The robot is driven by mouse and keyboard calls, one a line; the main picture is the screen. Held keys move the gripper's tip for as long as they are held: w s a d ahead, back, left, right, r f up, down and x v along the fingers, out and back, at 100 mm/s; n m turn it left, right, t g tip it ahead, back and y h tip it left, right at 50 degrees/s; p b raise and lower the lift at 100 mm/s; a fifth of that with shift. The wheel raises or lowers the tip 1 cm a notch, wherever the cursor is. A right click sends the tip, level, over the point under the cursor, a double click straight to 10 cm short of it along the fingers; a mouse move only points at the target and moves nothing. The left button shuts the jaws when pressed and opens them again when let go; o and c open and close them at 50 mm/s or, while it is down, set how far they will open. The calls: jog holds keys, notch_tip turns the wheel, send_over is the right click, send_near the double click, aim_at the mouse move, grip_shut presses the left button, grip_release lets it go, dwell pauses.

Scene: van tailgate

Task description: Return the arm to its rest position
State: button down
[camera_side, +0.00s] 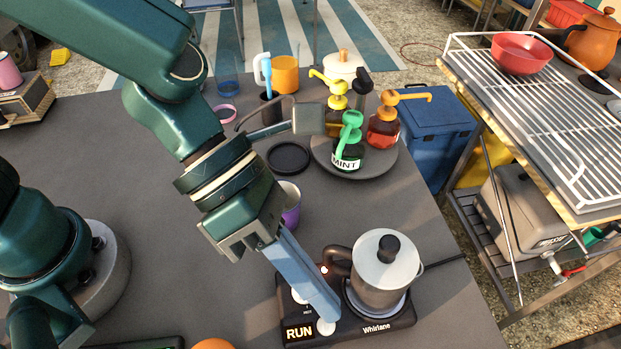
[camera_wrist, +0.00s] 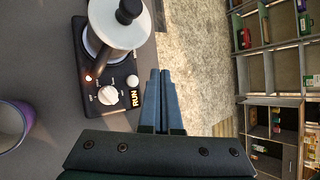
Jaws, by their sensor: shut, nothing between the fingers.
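My gripper (camera_side: 322,308) is shut and empty, its blue fingers pointing down over the front of a black appliance base (camera_side: 390,325). The base carries a lit "RUN" label, knobs and the word "Whirlane". A silver kettle-like pot (camera_side: 377,272) with a black knob and dark handle stands on it. In the wrist view the shut fingers (camera_wrist: 160,78) lie to the right of the base (camera_wrist: 120,115) and the pot (camera_wrist: 115,30). I cannot tell whether the fingertips touch a knob.
A purple cup (camera_side: 291,212) stands behind my gripper. A round tray (camera_side: 375,170) holds several pump bottles, one labelled "MINT". A black disc (camera_side: 289,158), a blue glass (camera_side: 227,75) and an orange mug (camera_side: 285,74) are farther back. A wire-rack cart (camera_side: 480,70) stands at right.

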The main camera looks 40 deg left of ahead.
jog(key=w+a+r+t, duration=0.1)
jog(key=w, duration=0.1)
jog(key=w+r+n+t, duration=0.1)
jog(key=r, duration=0.1)
jog(key=w+a+r+n+t+h, duration=0.1)
jog(key=w+r, duration=0.1)
jog(key=shift+w+a, duration=0.3)
jog(key=shift+w, duration=0.05)
jog(key=w+a+r+n+t+y, duration=0.3)
jog(key=w+a+r+n+t, duration=0.25)
jog(key=a+n, duration=0.35)
jog(key=w+a+r+n+t+y, duration=0.3)
jog(key=w+a+r+n+t, duration=0.25)
jog(key=a+n, duration=0.35)
jog(key=s+a+f+n+g+y, duration=0.25)
jog(key=s+a+n+y, duration=0.5)
jog(key=n, duration=0.85)
jog(key=s+d+f+n+g+h, duration=0.1)
jog(key=s+f+n+g+h, duration=0.2)
jog(key=s+f+n+g, duration=0.2)
jog(key=s+f+n, duration=0.2)
jog(key=s+n, duration=0.1)
jog(key=n, duration=0.1)
jog(key=shift+s+d+f+n, duration=0.15)
jog(key=shift+d+f+n, duration=0.15)
jog(key=shift+d, duration=0.1)
